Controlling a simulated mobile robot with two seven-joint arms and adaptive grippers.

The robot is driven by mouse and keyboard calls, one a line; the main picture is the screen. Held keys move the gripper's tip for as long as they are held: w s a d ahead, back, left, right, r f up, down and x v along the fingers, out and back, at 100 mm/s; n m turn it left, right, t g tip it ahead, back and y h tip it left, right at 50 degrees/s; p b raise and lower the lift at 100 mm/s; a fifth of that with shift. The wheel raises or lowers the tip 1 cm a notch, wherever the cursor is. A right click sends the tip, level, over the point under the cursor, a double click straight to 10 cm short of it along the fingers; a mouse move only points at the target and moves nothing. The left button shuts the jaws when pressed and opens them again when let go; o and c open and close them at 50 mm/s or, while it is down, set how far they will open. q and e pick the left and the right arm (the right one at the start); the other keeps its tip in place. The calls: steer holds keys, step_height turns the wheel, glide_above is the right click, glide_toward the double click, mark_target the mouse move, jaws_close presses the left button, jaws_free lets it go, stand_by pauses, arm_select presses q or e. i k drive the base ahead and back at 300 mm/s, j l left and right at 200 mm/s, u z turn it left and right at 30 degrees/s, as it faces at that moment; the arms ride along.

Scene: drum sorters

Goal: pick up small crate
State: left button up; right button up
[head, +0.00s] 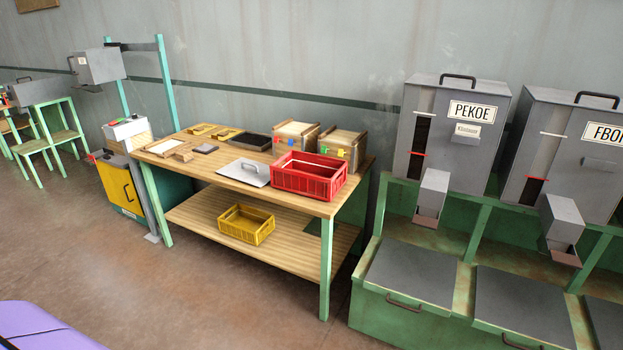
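Two slatted crates are in the head view. A yellow crate (240,230) stands upright on the lower shelf (196,215) of the wooden table, below the tabletop. It looks empty. A larger-looking red crate (302,184) stands upright near the right front end of the tabletop (176,171), and it also looks empty. I cannot tell from the name alone which one is the small crate, but the yellow one looks smaller. Neither of my grippers is in view.
A metal plate with a handle (243,173), a dark tray (251,142) and wooden boxes (345,142) share the tabletop. A green table leg (325,270) stands right of the yellow crate. Open floor (190,285) lies in front.

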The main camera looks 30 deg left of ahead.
mark_target(317, 177)
steer(key=i+j, duration=0.25)
steer(key=j, duration=0.15)
steer(key=i+j, duration=0.55)
steer(key=j, duration=0.2)
steer(key=i+j+z, duration=0.1)
steer(key=i+j, duration=0.2)
steer(key=j, duration=0.1)
